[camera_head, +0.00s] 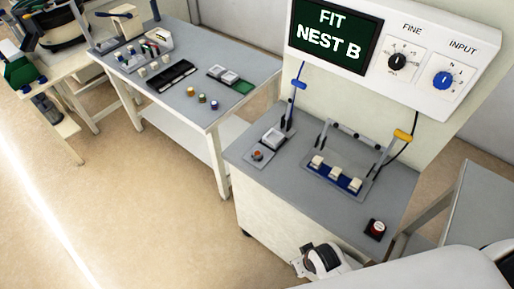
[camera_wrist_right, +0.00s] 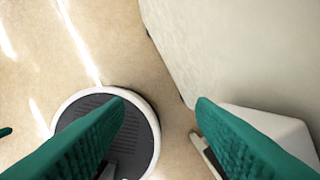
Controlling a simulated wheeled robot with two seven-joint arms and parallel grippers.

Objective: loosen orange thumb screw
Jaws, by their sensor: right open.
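A small orange thumb screw (camera_head: 258,155) sits on a grey plate at the left of the grey-topped cabinet (camera_head: 345,232) in the head view. It is beside a pale square block (camera_head: 272,138). Its thread is too small to make out. My right gripper (camera_wrist_right: 160,105) shows in the right wrist view with two green fingers wide apart and nothing between them. It is over the floor beside a pale cabinet side, away from the screw. My right arm is at the bottom right of the head view. My left gripper is not in view.
A blue-handled lever (camera_head: 298,82) rises behind the block. A blue fixture with white pieces (camera_head: 335,174) and a yellow-handled lever (camera_head: 402,135) stand to the right. A red knob (camera_head: 376,227) is near the front right corner. The screen (camera_head: 333,35) reads "FIT NEST B".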

